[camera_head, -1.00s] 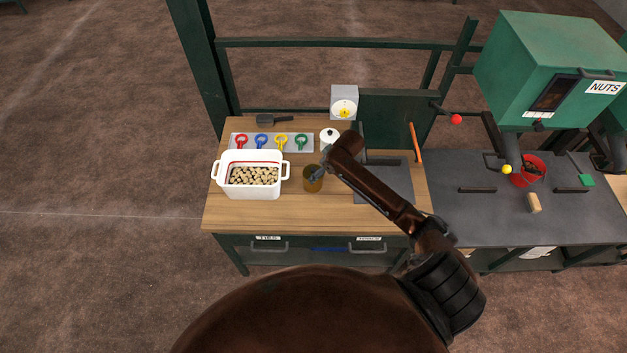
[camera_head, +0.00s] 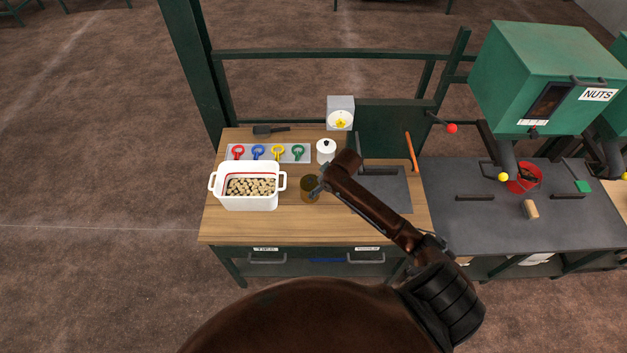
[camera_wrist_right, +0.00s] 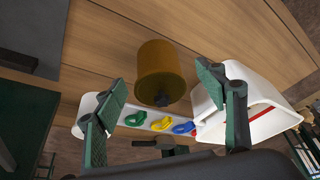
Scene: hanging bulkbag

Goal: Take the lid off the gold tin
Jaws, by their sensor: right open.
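The gold tin (camera_head: 309,191) stands on the wooden bench top, right of the white tub. In the right wrist view the tin (camera_wrist_right: 160,66) shows its brown-gold side, with a dark knob (camera_wrist_right: 162,98) at its lid end. My right gripper (camera_head: 319,187) is beside the top of the tin in the head view, partly covering it. In the wrist view the right gripper (camera_wrist_right: 165,97) is open, its two fingers spread wide on either side of the knob, with no contact visible. My left gripper is in neither view.
A white tub (camera_head: 247,202) of nuts stands close left of the tin. A white canister (camera_head: 326,156) with a black knob and a tray (camera_head: 230,158) of coloured scoops sit behind. A scale (camera_head: 340,104) is at the back. The bench front (camera_head: 300,228) is clear.

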